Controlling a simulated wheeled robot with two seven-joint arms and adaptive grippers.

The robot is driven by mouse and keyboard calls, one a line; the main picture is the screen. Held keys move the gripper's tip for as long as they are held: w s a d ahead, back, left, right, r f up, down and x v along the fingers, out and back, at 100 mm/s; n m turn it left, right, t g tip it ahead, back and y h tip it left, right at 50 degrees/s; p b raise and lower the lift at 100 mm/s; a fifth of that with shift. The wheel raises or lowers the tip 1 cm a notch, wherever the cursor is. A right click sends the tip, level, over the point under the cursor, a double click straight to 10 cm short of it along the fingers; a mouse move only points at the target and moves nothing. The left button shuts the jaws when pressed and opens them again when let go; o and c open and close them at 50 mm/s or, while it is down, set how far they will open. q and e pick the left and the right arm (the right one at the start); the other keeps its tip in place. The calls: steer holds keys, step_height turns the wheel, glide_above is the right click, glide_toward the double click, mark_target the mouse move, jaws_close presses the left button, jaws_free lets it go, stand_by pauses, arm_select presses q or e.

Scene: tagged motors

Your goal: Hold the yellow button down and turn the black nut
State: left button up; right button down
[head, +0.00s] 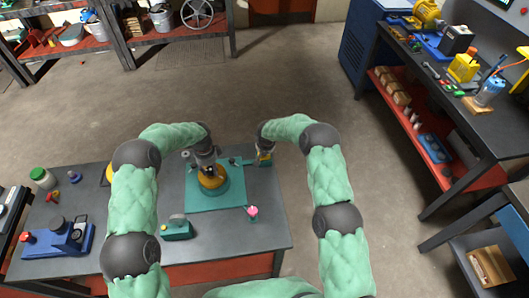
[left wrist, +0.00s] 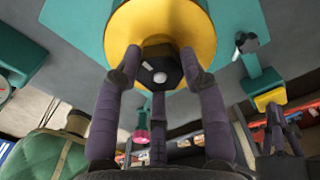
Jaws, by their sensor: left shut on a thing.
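The black nut (left wrist: 160,75) sits at the centre of a yellow disc (left wrist: 185,20) on a teal base; the disc also shows in the head view (head: 213,183). My left gripper (left wrist: 160,68) is shut on the nut, its dark fingers around it. The yellow button (left wrist: 269,99) is on the end of a teal block beside the disc. My right gripper (left wrist: 284,118) is right at the button, its fingertips close to it; whether they touch is unclear. In the head view, my right gripper (head: 264,157) partly hides the button, and its opening cannot be made out.
The teal plate (head: 205,203) lies on the dark table (head: 270,225). A pink-topped knob (head: 252,211) and a small teal box (head: 177,228) stand nearer. A blue device (head: 60,238) stands at left. A dark bench (head: 480,125) with tools is at right.

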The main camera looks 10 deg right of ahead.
arm_select(q)
steer(key=n, duration=0.5)
steer(key=shift+a+n, duration=0.15)
steer(key=shift+n, duration=0.25)
steer(key=n, duration=0.5)
steer(key=shift+n, duration=0.4)
